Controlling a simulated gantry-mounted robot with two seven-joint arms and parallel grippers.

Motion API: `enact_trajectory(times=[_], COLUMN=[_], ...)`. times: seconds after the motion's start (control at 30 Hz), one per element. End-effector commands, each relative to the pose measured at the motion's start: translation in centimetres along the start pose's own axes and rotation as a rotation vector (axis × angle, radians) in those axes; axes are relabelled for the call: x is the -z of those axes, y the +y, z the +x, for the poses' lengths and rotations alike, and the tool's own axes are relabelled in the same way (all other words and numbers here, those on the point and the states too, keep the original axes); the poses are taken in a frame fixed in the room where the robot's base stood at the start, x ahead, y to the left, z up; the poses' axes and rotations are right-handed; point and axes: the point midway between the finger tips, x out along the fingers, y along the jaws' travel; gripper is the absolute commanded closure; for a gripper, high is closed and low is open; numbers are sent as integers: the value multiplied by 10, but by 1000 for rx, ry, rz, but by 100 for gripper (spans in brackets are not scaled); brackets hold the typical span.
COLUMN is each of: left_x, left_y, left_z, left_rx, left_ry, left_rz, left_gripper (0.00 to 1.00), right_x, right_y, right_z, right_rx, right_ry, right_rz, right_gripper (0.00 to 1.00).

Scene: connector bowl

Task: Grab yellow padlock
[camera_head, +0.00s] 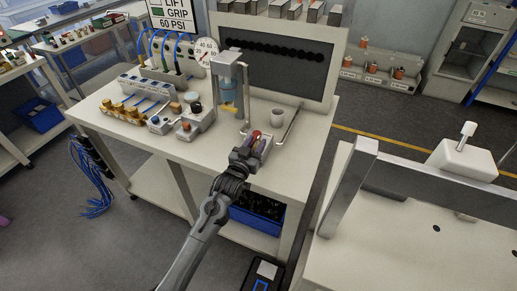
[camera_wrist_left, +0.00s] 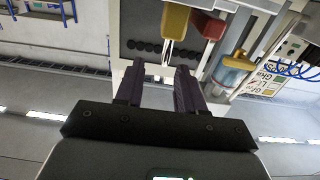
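The yellow padlock (camera_wrist_left: 175,20) shows at the top of the left wrist view, with its metal shackle pointing down toward my fingers. A red padlock (camera_wrist_left: 207,25) is right beside it. In the head view the red padlock (camera_head: 256,135) shows at my gripper's tip, while the yellow one is too small or hidden to make out. My left gripper (camera_wrist_left: 160,66) is open, its two dark fingers apart with the yellow padlock's shackle just ahead of the gap. In the head view the left gripper (camera_head: 252,145) is at the workbench's front edge. My right gripper is in neither view.
A dark panel (camera_head: 278,60) stands behind. A blue bin (camera_head: 257,219) is below. Another white table is at right.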

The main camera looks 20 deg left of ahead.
Motion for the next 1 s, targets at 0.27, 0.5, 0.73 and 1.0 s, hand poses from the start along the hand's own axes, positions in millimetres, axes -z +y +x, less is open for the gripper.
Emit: enact_trajectory(times=[0.27,0.5,0.73,1.0], left_x=[-1,0,0,0], left_y=[-5,-5,-5,-5], left_z=[34,41,40,40], left_rx=[1,1,1,1], left_ry=[2,1,1,1], left_rz=[0,0,0,0], left_gripper=[62,62,77,100], right_x=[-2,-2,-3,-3], right_y=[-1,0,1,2], right_z=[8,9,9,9], right_rx=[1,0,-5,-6], right_ry=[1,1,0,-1], right_rz=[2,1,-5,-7], right_gripper=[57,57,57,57])
